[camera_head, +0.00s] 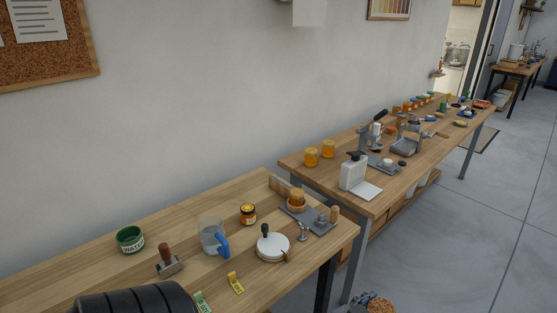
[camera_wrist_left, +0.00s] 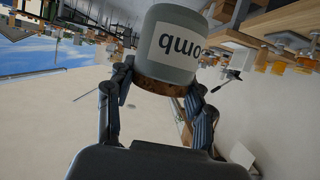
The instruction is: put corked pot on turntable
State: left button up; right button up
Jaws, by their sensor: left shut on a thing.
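The corked pot (camera_wrist_left: 172,45) is grey with a white label bearing dark letters, seen upside down in the left wrist view. Its brown cork (camera_wrist_left: 160,86) points toward my palm. My left gripper (camera_wrist_left: 160,84) is shut on the pot at its cork end, one finger on each side. The pot and both grippers are not in the head view. The turntable seems to be the round white disc (camera_head: 275,248) with a black knob, on the near table in the head view. Its top looks bare apart from the knob.
Around the disc on the near table (camera_head: 190,205) stand a clear jug (camera_head: 211,234) with a blue handle, a small jar (camera_head: 248,214), a stamp (camera_head: 168,261), a green water bowl (camera_head: 130,239), a yellow tag (camera_head: 236,283) and a grey tray (camera_head: 316,226). A second table (camera_head: 360,202) continues beyond.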

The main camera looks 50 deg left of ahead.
aim_at(274, 245)
jog(key=i+u, duration=0.1)
jog(key=i, duration=0.75)
jog(key=i+u, duration=0.1)
jog(key=i, duration=0.75)
jog(key=i+l+u, duration=0.15)
jog(key=i, duration=0.7)
jog(key=i+u, duration=0.15)
jog(key=u, duration=0.25)
jog(key=i+u, duration=0.15)
jog(key=u, duration=0.3)
jog(key=i+l+u, duration=0.15)
jog(key=u, duration=0.25)
jog(key=i+u, duration=0.1)
jog(key=u, duration=0.35)
jog(key=l+u, duration=0.1)
jog(key=u, duration=0.3)
jog(key=i+l+u, duration=0.1)
jog(key=u, duration=0.35)
jog(key=l+u, duration=0.1)
jog(key=u, duration=0.3)
jog(key=i+l+u, duration=0.1)
jog(key=u, duration=0.35)
jog(key=i+l+u, duration=0.15)
jog(key=u, duration=0.2)
jog(key=i+l+u, duration=0.15)
jog(key=u, duration=0.15)
